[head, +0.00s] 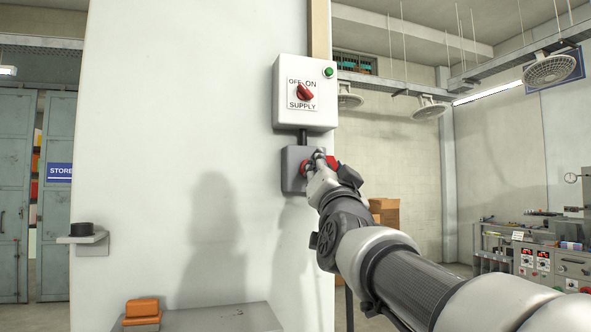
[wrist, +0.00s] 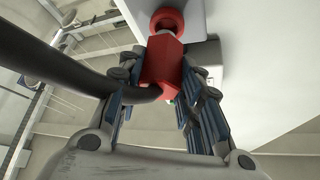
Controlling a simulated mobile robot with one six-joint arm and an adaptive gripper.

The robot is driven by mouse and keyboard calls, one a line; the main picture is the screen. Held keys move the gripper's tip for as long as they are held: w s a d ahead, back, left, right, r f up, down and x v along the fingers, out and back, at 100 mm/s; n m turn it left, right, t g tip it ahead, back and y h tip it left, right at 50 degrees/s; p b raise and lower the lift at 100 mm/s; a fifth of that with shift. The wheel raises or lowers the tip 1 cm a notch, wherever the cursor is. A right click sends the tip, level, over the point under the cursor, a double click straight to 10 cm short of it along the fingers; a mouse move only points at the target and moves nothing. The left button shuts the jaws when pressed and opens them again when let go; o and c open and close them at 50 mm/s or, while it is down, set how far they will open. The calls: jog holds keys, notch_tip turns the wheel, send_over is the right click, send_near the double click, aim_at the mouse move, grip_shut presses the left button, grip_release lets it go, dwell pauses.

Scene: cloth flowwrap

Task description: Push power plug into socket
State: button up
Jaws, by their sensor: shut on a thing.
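The red power plug (wrist: 163,62) is held between the blue-padded fingers of my gripper (head: 319,168). A thick black cable (wrist: 60,72) runs from the plug to the left in the wrist view. The socket is a red ring (wrist: 167,20) on a grey box (head: 290,172) fixed to the wall. In the wrist view the plug's front end is in line with the ring and very close to it or touching. I cannot tell whether the plug's tip is inside. In the head view my gripper partly hides the plug and socket.
A white supply switch box (head: 302,118) with a red knob and a green light is on the wall above the socket. Orange blocks (head: 142,308) lie on a grey surface at lower left. A small shelf (head: 92,240) juts from the wall at left.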

jog(key=shift+w, duration=0.2)
jog(key=shift+w+a, duration=0.15)
jog(key=shift+w, duration=0.15)
jog(key=shift+w+a+p, duration=0.25)
jog(key=shift+w+p, duration=0.45)
jog(key=shift+w, duration=0.25)
dwell(0.7)
